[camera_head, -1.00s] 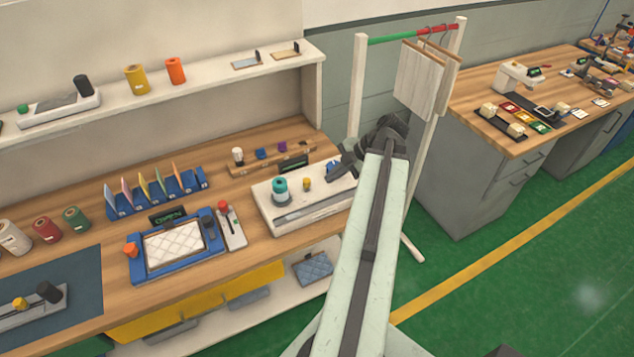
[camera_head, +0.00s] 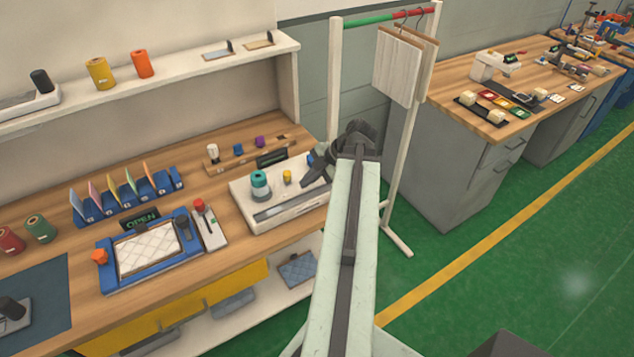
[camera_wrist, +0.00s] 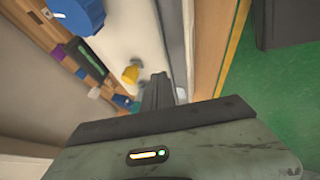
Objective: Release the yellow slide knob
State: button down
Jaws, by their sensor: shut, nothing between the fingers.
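The small yellow slide knob (camera_head: 287,176) stands on a white box-like fixture (camera_head: 240,197) on the wooden bench. A teal knob (camera_head: 260,181) on a grey base stands to its left. My gripper (camera_head: 308,180) is just to the right of the yellow knob, over the fixture. In the wrist view the yellow knob (camera_wrist: 130,73) is left of and above my dark fingers (camera_wrist: 157,88), with a small gap in the picture. The fingers are together with nothing between them. A blue item behind my gripper is partly hidden.
A rack with small knobs (camera_head: 222,165) is behind the fixture. A blue tray with a quilted pad (camera_head: 112,263) lies to its left. A white stand (camera_head: 334,85) with hanging boards (camera_head: 398,66) rises beyond my arm. Green floor (camera_head: 520,250) is open to the right.

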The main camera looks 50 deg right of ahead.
aim_at(287, 178)
jog(key=shift+w+d+f+p, duration=0.15)
jog(key=shift+w+p, duration=0.05)
jog(key=shift+w, duration=0.9)
jog(key=shift+w+d+f+p, duration=0.1)
jog(key=shift+w+f+p, duration=0.05)
jog(key=shift+w, duration=0.95)
jog(key=shift+w, duration=0.1)
jog(key=w, duration=0.1)
jog(key=w+d, duration=0.1)
jog(key=w, duration=0.1)
jog(key=w+d, duration=0.1)
jog(key=shift+w, duration=0.25)
